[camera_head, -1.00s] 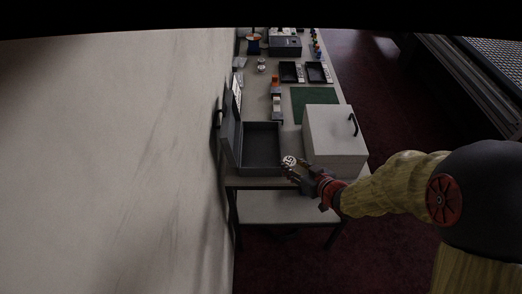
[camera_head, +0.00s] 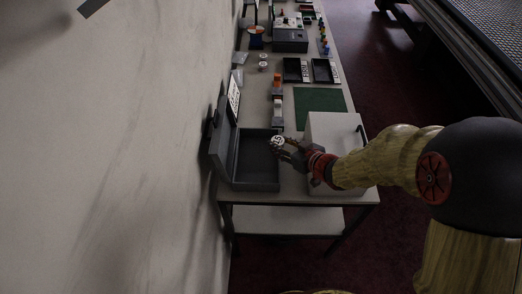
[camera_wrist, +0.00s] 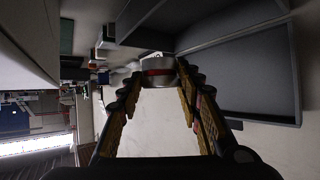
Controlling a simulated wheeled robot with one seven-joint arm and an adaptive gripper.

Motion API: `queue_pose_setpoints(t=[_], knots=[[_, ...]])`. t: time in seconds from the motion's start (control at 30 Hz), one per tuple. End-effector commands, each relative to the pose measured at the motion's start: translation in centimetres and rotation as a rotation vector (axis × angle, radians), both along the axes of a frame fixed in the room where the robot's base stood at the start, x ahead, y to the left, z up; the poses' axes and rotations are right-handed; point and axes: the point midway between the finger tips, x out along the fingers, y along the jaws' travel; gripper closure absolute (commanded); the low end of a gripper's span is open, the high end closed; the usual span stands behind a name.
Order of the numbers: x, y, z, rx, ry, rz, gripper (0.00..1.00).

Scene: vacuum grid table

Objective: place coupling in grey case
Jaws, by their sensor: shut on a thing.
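The coupling (camera_head: 276,142) is a small silvery round piece with a patterned face. My gripper (camera_head: 284,148) is shut on it and holds it above the right edge of the grey case. In the wrist view the coupling (camera_wrist: 158,70) shows a red band and sits between the fingertips (camera_wrist: 160,80). The grey case (camera_head: 257,187) stands open on the near end of the table, with its lid raised on the left against the wall. Its inside looks empty where I can see it. The case (camera_wrist: 298,70) fills the upper right of the wrist view.
A white box (camera_head: 335,128) with a dark handle stands right of the case, partly behind my arm. A green mat (camera_head: 320,100) lies beyond it. Small blocks (camera_head: 277,100), two black trays (camera_head: 296,70) and a dark device (camera_head: 290,42) stand farther back. The wall borders the left.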

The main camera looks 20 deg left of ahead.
Motion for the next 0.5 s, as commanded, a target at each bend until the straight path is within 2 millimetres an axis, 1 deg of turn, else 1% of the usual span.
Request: queue_pose_setpoints(t=[0.03,0.23,0.33,0.43,0.5], knots=[[0.6,1.2,-0.9,0.000,0.000,0.004,0.93],[3.0,4.9,-2.9,0.000,0.000,0.003,0.93],[3.8,6.0,-4.9,-0.001,0.002,0.002,0.93],[4.5,7.1,-6.3,0.000,0.001,0.002,0.93],[4.9,7.6,-6.9,0.001,0.000,0.001,0.93]])
